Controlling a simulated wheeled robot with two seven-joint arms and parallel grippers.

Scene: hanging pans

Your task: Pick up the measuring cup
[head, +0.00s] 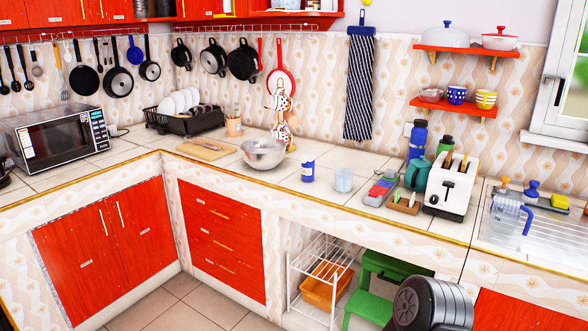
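Two clear vessels could be the measuring cup, and I cannot tell for sure which it is. A clear, bluish cup (344,180) stands upright on the tiled counter, right of a small blue container. A clear jug-like vessel (510,215) with blue parts stands at the sink's drainboard on the right; its details are too small to read.
A metal bowl (263,154), a blue container (308,171) and a white toaster (452,185) stand on the counter. Bottles (418,139) are behind the toaster. Pans (118,80) hang on the wall. A green stool (370,300) stands below the counter.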

